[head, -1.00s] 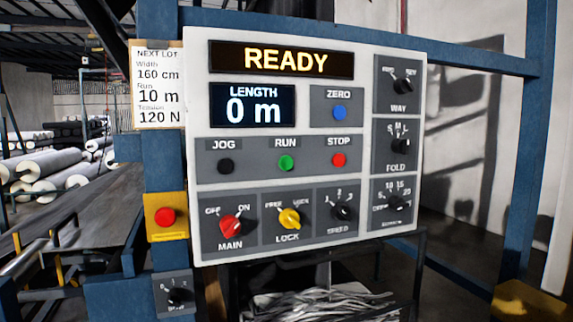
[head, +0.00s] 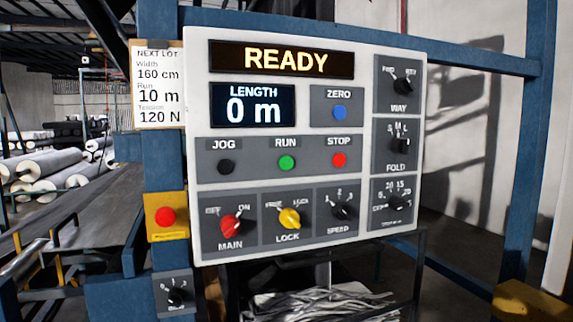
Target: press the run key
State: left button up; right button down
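The green run key (head: 287,162) sits in the middle row of the white control panel (head: 305,48), under the label RUN. The black jog key (head: 226,167) is to its left and the red stop key (head: 339,160) to its right. The top display (head: 284,60) reads READY. The length display (head: 253,105) reads 0 m. Neither of my grippers is in view, and nothing touches or covers the run key.
Below the keys are the red main knob (head: 231,226), yellow lock knob (head: 290,219) and speed knob (head: 343,211). A red button on a yellow box (head: 166,217) and a lot card (head: 157,85) are at left. The space before the panel looks clear.

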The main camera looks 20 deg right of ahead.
aim_at(285, 163)
jog(key=k, duration=0.65)
jog(key=u, duration=0.65)
jog(key=i, duration=1.2)
jog(key=z, duration=0.65)
